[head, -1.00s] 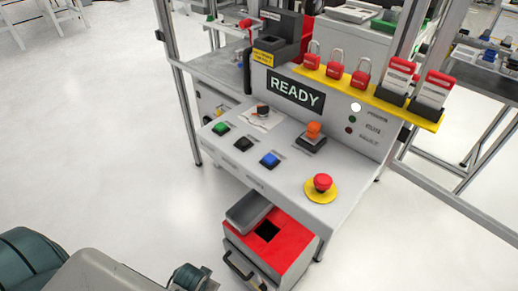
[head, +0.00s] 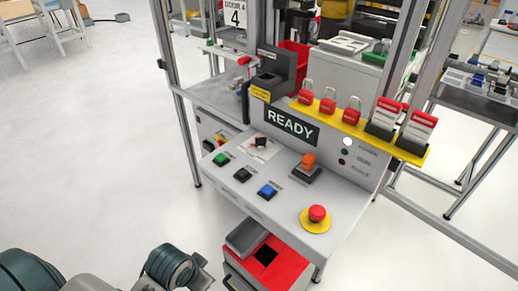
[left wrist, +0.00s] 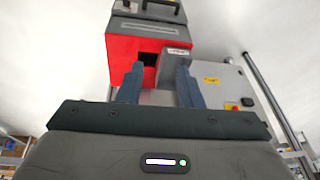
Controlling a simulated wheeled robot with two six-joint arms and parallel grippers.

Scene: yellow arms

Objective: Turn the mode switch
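The grey control console (head: 340,205) carries a black rotary knob (head: 262,142) on a pale plate at the back left of its sloped top; I take this as the mode switch, but its label is too small to read. An orange-handled switch (head: 308,160) on a black base sits to its right. My left gripper (left wrist: 160,78) shows in the left wrist view with its two fingers apart and nothing between them. The red bin top lies beyond the fingers. In the head view only part of my left arm shows at the lower left. My right gripper is not in view.
Green (head: 221,159), black (head: 242,175) and blue (head: 266,191) buttons line the console's left edge. A red emergency button (head: 317,213) sits front right. The red-topped bin (head: 285,262) stands below. A yellow rack (head: 350,128) holds padlocks and tags. A frame post (head: 171,90) stands left.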

